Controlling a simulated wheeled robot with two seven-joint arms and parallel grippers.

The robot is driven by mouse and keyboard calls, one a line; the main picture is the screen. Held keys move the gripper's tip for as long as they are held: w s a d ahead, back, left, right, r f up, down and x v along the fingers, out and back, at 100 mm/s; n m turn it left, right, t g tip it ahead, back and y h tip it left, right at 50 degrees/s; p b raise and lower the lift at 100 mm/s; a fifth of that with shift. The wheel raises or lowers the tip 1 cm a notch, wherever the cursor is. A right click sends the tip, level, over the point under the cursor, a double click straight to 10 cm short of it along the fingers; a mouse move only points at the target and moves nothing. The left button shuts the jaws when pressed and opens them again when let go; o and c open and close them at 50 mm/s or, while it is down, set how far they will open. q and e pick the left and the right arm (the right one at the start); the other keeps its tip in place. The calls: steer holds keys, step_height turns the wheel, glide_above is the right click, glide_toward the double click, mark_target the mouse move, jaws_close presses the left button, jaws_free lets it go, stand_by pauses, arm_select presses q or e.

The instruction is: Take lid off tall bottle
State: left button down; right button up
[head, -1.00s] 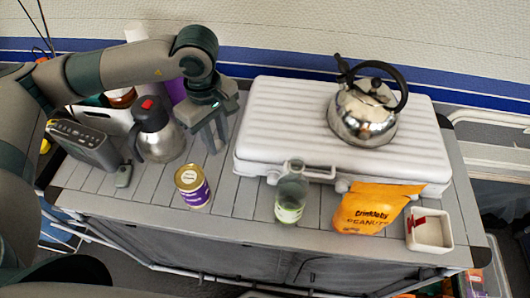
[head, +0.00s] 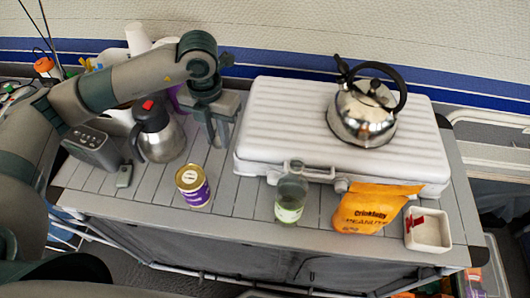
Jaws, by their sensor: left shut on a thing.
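A purple upright thing (head: 178,98), which may be the tall bottle, stands behind my left forearm; its top is hidden, so I cannot see whether a lid is on it. My left gripper (head: 218,138) points down just right of it, above the grey slatted table and left of the white case. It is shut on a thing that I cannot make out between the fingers. A clear glass bottle (head: 291,199) with a pale green label stands upright at the table's front, apart from the gripper. My right gripper is not in view.
A steel flask (head: 163,143), a grey radio-like box (head: 92,150) and a purple-labelled can (head: 193,186) stand on the left half. A kettle (head: 362,118) sits on the white case (head: 275,110). An orange peanut bag (head: 372,207) and white dish (head: 428,240) are right.

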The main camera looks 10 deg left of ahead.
arm_select(q)
steer(key=n, duration=0.4)
steer(key=f+n, duration=0.1)
steer(key=n, duration=0.2)
steer(key=shift+w+a, duration=0.3)
steer(key=shift+a, duration=0.05)
steer(key=n, duration=0.5)
steer(key=shift+w+a+f, duration=0.2)
steer(key=shift+a+f, duration=0.05)
steer(key=shift+f, duration=0.05)
steer(key=shift+f, duration=0.1)
steer(key=shift+f+p, duration=0.3)
steer(key=shift+p, duration=0.05)
steer(key=p, duration=0.2)
glide_above(222, 165)
step_height(222, 165, down, 5)
steer(key=shift+s+r, duration=0.1)
steer(key=shift+r, duration=0.1)
steer(key=shift+f, duration=0.4)
